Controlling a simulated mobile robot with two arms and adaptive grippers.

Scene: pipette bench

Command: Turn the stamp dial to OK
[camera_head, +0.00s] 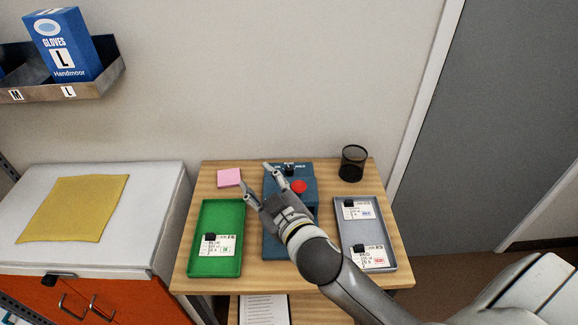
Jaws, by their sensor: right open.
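The blue stamp machine (275,244) stands in the middle of the wooden table, with a red round button (299,186) on its right side. A small black dial (289,171) shows near its back edge, with small white markings that I cannot read surely; its setting is too small to tell. My right gripper (255,175) is over the machine's back left part, open and empty, its fingers pointing to the back left. The dial is just right of the fingers, not between them. My gripper and forearm hide much of the machine. My left gripper is not in view.
A green tray (217,266) with a labelled card is at left, a grey tray (342,234) with two cards at right. Pink notes (229,177) and a black mesh cup (352,163) stand at the back. A cabinet with a yellow cloth (74,209) is further left.

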